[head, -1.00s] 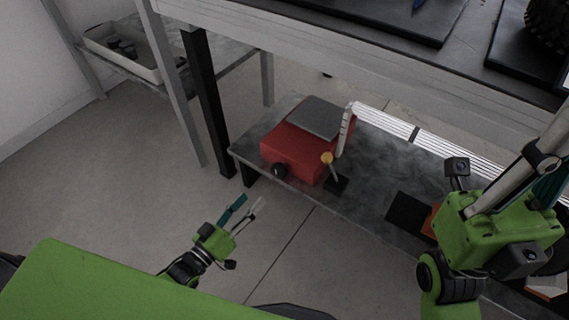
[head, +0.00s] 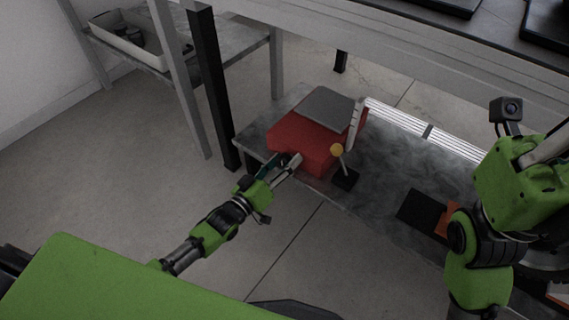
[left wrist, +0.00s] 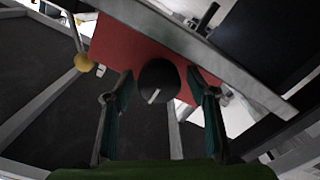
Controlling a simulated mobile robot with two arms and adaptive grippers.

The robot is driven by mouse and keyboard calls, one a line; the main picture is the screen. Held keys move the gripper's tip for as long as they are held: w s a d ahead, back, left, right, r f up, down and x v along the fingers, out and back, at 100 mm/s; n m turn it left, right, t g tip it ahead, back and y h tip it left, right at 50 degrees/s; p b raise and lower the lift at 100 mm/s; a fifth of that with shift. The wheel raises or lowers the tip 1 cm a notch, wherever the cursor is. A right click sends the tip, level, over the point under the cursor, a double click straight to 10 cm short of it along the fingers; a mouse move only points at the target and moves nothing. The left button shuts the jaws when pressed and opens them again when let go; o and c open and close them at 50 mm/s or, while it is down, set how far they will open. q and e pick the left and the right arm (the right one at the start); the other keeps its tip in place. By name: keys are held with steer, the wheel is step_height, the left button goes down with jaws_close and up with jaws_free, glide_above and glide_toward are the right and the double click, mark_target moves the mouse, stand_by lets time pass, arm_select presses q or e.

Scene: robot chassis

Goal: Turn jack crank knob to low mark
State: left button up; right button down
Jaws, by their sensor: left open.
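The jack is a red box (head: 301,139) with a grey top plate, on the low dark shelf. Its round black crank knob (head: 284,161) is on the near left face, largely hidden by my left gripper (head: 282,166) in the head view. In the left wrist view the knob (left wrist: 159,80) shows a short white pointer line on its lower part. My left gripper (left wrist: 161,105) is open there, one finger either side of the knob, with gaps visible. No low mark can be made out. My right gripper (head: 546,146) shows only in part at the right edge; its jaws are unclear.
A yellow-tipped lever (head: 338,150) on a black base stands right of the red box. A black pad (head: 421,208) lies further right on the shelf (head: 378,181). A black table leg (head: 212,95) stands to the left. Open floor lies in front.

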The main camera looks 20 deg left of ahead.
arm_select(q)
steer(key=shift+w, duration=0.1)
steer(key=c, duration=1.1)
steer(key=shift+r+m, duration=0.1)
steer(key=shift+m, duration=0.2)
